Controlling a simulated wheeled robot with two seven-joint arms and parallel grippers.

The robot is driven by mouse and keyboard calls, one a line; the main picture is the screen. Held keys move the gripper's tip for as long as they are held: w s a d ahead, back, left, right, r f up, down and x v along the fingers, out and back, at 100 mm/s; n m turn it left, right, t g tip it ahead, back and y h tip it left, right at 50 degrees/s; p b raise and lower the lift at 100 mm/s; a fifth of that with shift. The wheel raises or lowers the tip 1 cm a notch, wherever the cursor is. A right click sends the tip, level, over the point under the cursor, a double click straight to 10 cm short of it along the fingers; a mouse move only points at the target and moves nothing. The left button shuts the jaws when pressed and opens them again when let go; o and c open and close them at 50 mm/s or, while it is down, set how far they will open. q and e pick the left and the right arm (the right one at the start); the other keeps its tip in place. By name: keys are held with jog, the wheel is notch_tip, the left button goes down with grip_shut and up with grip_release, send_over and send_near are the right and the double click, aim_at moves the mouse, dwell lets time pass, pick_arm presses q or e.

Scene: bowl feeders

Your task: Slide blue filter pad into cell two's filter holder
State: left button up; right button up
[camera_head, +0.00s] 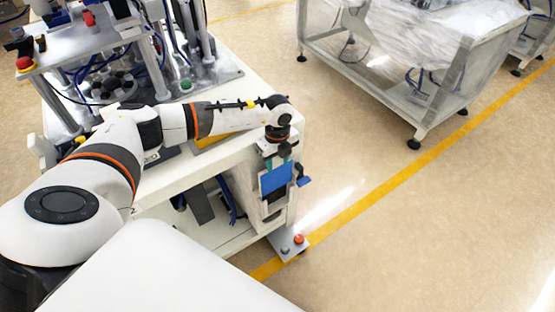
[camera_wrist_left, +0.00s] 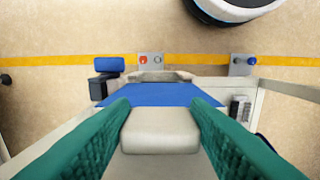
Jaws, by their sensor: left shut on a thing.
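My left gripper (camera_head: 278,164) points down at the front corner of the white machine bench and is shut on the blue filter pad (camera_head: 276,178). The pad hangs below the fingers in front of a grey housing (camera_head: 273,211) on the bench's end. In the left wrist view the pad (camera_wrist_left: 160,94) lies between and beyond the green fingers (camera_wrist_left: 160,120). Whether the pad touches the housing or has entered a slot cannot be told. The filter holder's opening is not clearly visible. My right gripper is out of view.
A blue knob (camera_head: 304,181) sits right beside the pad and shows in the left wrist view (camera_wrist_left: 109,64). A plate with a red button (camera_head: 299,239) juts out low. The white bench (camera_head: 250,92) carries machinery at the back. Open floor lies to the right.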

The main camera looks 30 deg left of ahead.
aim_at(277, 168)
pick_arm(q)
jog(key=shift+f, duration=0.2)
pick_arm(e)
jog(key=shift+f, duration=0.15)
